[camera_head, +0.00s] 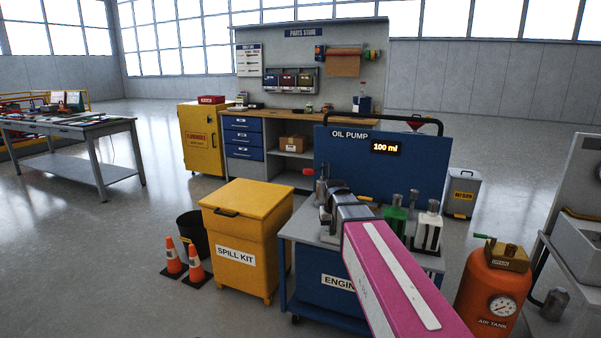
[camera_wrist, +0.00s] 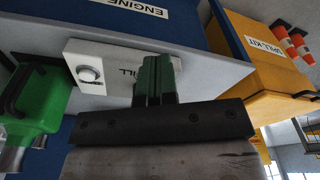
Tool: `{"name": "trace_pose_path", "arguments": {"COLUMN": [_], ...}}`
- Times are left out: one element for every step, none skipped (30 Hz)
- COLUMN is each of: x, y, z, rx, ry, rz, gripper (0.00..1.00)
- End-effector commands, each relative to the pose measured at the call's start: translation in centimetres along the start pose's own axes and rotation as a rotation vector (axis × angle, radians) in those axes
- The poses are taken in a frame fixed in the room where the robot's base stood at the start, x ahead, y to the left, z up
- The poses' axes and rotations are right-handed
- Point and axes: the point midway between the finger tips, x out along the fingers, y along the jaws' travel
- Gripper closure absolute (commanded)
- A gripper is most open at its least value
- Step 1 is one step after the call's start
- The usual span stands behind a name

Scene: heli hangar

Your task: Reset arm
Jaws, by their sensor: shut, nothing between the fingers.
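In that view the fingers overlap a white plate (camera_wrist: 110,68) with a round knob and partly hidden lettering. Whether they touch it, I cannot tell. In the head view my gripper is hard to make out among the metal parts on the cart top.
A green container (camera_head: 394,220) and a white one (camera_head: 428,228) stand on the cart, right of my arm. The yellow spill kit bin (camera_head: 245,225) is left of the cart, the orange air tank (camera_head: 492,285) right. A workbench (camera_head: 270,130) stands behind. Open floor lies at left.

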Motion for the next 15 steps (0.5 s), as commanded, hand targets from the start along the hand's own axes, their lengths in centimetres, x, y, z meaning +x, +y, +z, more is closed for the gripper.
{"name": "trace_pose_path", "arguments": {"x": [1.7, 2.5, 3.7, 4.4, 5.2, 6.2, 7.0, 7.6, 8.5, 9.1, 9.7, 10.4, 10.9, 11.3, 11.8], "y": [0.8, 1.2, 1.6, 2.0, 2.3, 2.8, 3.1, 3.4, 3.8, 4.0, 4.3, 4.6, 4.8, 5.0, 5.2], "z": [2.4, 3.3, 4.6, 5.6, 6.6, 7.9, 8.9, 9.9, 11.3, 12.3, 13.2, 14.4, 15.3, 16.0, 16.9], "rx": [0.008, 0.012, 0.017, 0.020, 0.024, 0.029, 0.034, 0.037, 0.042, 0.046, 0.050, 0.055, 0.058, 0.061, 0.064], "ry": [-0.015, -0.019, -0.027, -0.032, -0.038, -0.044, -0.051, -0.055, -0.063, -0.068, -0.073, -0.078, -0.084, -0.087, -0.091], "rz": [0.001, 0.001, 0.002, 0.002, 0.002, 0.002, 0.003, 0.003, 0.003, 0.003, 0.003, 0.003, 0.002, 0.002, 0.002], "gripper": [1.00, 1.00, 1.00, 1.00, 1.00, 1.00, 1.00, 1.00, 1.00, 1.00, 1.00, 1.00, 1.00, 1.00, 1.00]}}
